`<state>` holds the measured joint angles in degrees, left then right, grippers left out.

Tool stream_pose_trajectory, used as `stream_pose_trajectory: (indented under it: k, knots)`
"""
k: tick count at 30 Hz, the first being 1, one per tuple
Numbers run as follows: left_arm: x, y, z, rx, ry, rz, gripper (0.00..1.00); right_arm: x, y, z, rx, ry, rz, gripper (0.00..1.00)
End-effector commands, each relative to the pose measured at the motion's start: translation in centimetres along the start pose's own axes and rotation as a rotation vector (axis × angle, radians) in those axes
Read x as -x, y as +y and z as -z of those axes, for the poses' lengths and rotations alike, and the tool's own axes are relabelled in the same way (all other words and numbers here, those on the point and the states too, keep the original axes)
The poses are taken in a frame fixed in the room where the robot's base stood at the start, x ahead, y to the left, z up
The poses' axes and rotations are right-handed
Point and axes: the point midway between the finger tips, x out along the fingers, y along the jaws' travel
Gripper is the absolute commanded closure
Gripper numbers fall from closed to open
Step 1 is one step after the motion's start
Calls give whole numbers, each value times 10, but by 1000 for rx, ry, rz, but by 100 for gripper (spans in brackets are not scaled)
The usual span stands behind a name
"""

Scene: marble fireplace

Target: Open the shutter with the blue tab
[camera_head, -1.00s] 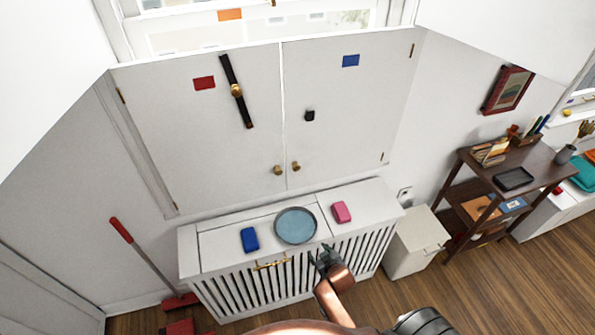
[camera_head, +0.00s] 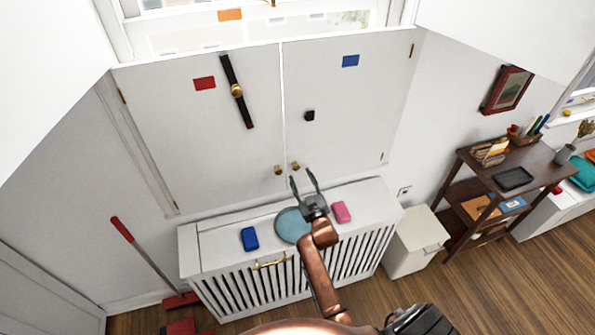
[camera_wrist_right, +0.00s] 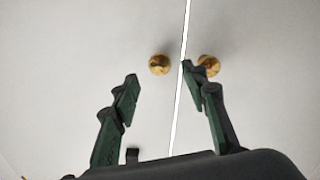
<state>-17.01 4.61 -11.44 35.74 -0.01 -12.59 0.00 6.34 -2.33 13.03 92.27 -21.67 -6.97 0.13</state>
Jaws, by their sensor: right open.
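The white shutter with the blue tab (camera_head: 350,61) is the right one of a pair, and both are shut. Its brass knob (camera_head: 295,166) is low beside the middle seam. The left shutter carries a red tab (camera_head: 204,83) and its own brass knob (camera_head: 278,170). My right gripper (camera_head: 305,182) is open and empty, just below the knobs in the head view. In the right wrist view the left shutter's knob (camera_wrist_right: 159,65) shows between the fingers, ahead of them. The right shutter's knob (camera_wrist_right: 208,66) is partly behind the right fingertip. My left gripper is not in view.
Below is a white radiator cover (camera_head: 215,251) with a blue box (camera_head: 249,239), a round blue plate (camera_head: 290,226) partly behind my gripper, and a pink box (camera_head: 341,212). A dark wooden shelf (camera_head: 535,160) stands at right.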

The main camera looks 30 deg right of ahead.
Motion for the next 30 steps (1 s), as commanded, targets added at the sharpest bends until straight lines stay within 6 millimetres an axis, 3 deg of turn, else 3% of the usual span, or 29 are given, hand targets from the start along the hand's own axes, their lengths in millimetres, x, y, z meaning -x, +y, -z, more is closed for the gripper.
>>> stream_pose_trajectory:
  k: [3,9,20,30]
  knots:
    - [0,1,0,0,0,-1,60,-21,0,1,1,1,0,59]
    - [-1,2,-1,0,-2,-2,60,-43,0,-1,0,-2,0,59]
    - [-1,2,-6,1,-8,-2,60,-48,0,-1,0,-2,0,59]
    - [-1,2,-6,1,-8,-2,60,-48,0,-1,0,-2,0,82]
